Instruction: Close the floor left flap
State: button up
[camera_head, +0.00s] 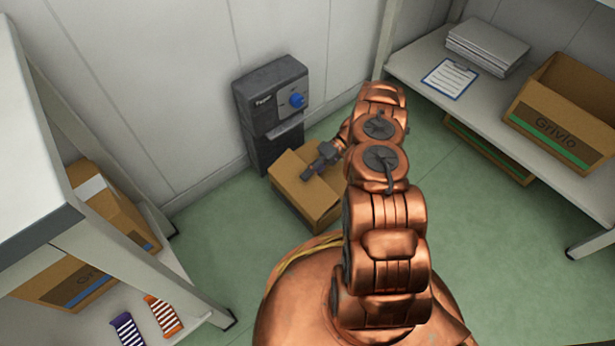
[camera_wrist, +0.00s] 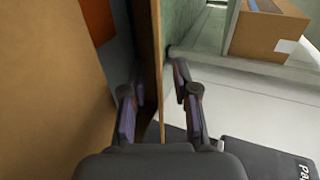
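A cardboard box (camera_head: 307,207) stands on the green floor in the head view, against the dark machine. My gripper (camera_head: 320,160) is over its upper side, with my arm hiding part of the box's right side. In the wrist view, an upright cardboard flap (camera_wrist: 148,45), seen nearly edge-on, runs down between the two fingers of my gripper (camera_wrist: 160,105). The fingers are apart, with a visible gap between the flap and the right finger. I cannot tell whether the left finger touches it. A broad cardboard panel (camera_wrist: 45,100) fills the left of the wrist view.
The dark machine with a blue knob (camera_head: 271,100) stands by the wall. A left shelf holds boxes (camera_head: 110,215) and two striped items (camera_head: 163,314). A right shelf carries a clipboard (camera_head: 449,78), a paper stack (camera_head: 487,45) and an open box (camera_head: 565,110). Floor at right (camera_head: 480,230) is clear.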

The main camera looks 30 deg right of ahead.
jog(key=v, duration=0.5)
jog(key=shift+w+f, duration=0.1)
jog(key=shift+w+d+r, duration=0.1)
jog(key=shift+d+r, duration=0.25)
jog(key=shift+d, duration=0.25)
